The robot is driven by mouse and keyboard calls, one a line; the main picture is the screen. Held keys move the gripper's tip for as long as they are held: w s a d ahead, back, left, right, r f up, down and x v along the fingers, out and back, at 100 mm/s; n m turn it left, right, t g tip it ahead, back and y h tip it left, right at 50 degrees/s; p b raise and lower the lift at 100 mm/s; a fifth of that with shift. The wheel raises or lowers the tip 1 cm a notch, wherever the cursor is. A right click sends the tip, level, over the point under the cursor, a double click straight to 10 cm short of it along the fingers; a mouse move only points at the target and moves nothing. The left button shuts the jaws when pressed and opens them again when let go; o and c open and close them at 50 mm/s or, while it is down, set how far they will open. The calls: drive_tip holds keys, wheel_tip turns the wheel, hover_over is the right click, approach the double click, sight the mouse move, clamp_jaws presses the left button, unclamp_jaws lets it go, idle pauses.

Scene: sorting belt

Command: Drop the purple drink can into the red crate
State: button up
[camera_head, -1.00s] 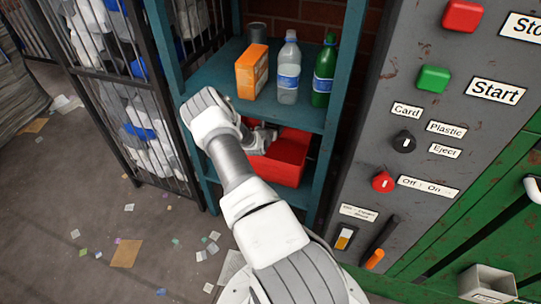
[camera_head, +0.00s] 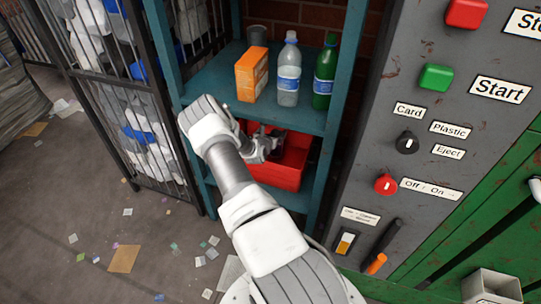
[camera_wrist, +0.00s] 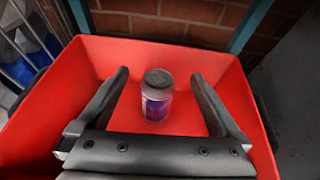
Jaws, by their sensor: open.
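The red crate (camera_head: 290,165) stands on the lower shelf of the teal rack. In the wrist view its red walls (camera_wrist: 222,75) surround the picture's middle. The purple drink can (camera_wrist: 157,100) shows upright inside the crate, between and beyond my fingers, with its grey top facing up. My gripper (camera_wrist: 163,85) is open over the crate, and its fingers stand apart on either side of the can with clear gaps. In the head view my gripper (camera_head: 275,145) reaches into the shelf space at the crate, and the can is hidden there.
A rack post (camera_head: 335,120) stands right of the crate. A grey control panel (camera_head: 420,60) is farther right. A wire cage (camera_head: 140,110) is at left.

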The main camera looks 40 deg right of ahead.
drive_tip(key=p+v, duration=0.4)
drive_tip(key=v, duration=1.2)
drive_tip(key=shift+a+p, duration=0.35)
drive_tip(key=shift+p, duration=0.05)
drive_tip(key=shift+s, duration=0.15)
